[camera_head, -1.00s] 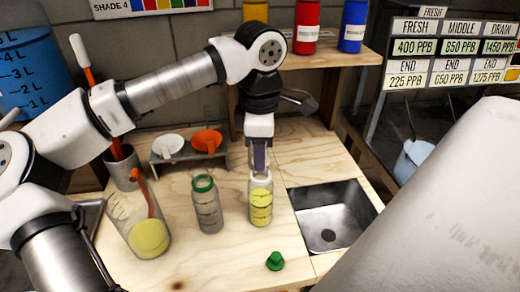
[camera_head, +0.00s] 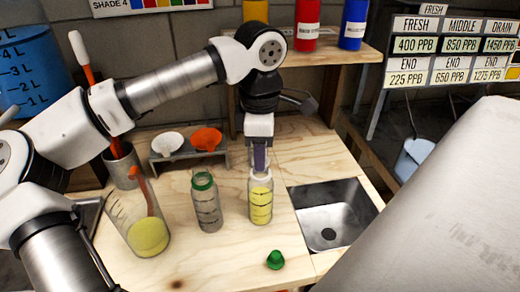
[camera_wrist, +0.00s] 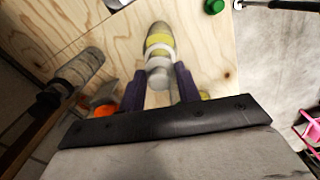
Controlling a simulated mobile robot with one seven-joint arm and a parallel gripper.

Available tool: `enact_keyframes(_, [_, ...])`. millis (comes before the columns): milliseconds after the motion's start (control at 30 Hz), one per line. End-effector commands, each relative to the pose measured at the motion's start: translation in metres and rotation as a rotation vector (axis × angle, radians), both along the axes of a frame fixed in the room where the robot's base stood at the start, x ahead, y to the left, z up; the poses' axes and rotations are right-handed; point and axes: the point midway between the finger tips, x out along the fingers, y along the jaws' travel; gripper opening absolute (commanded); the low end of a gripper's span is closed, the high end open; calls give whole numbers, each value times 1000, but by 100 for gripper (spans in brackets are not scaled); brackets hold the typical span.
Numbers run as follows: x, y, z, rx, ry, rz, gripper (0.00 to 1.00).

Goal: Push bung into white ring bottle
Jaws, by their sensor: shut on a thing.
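The white ring bottle (camera_head: 260,203), holding yellow liquid, stands upright on the wooden bench. It also shows in the wrist view (camera_wrist: 160,41). My gripper (camera_head: 260,168) points down right above its mouth. In the wrist view my gripper (camera_wrist: 158,80) has its dark purple fingers on either side of a pale bung (camera_wrist: 158,78), which is shut between them. The bung lines up with the bottle's white ring. I cannot tell how deep it sits in the mouth. In the head view the fingers mostly hide the bung.
A green bung (camera_head: 275,260) lies in front. A sink (camera_head: 331,214) is on the right. A small stand (camera_head: 187,160) with two funnels is behind.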

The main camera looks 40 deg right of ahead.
Motion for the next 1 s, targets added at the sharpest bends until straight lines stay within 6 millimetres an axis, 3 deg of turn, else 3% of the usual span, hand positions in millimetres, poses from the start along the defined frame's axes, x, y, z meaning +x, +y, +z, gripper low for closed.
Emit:
enact_keyframes(367, [0,0,-1,0,0,0,12])
enact_keyframes(400, [0,0,-1,0,0,0,34])
enact_keyframes(567, [0,0,-1,0,0,0,55])
enact_keyframes(767, [0,0,-1,0,0,0,58])
enact_keyframes(933, [0,0,-1,0,0,0,78])
enact_keyframes(1000, [0,0,-1,0,0,0,80])
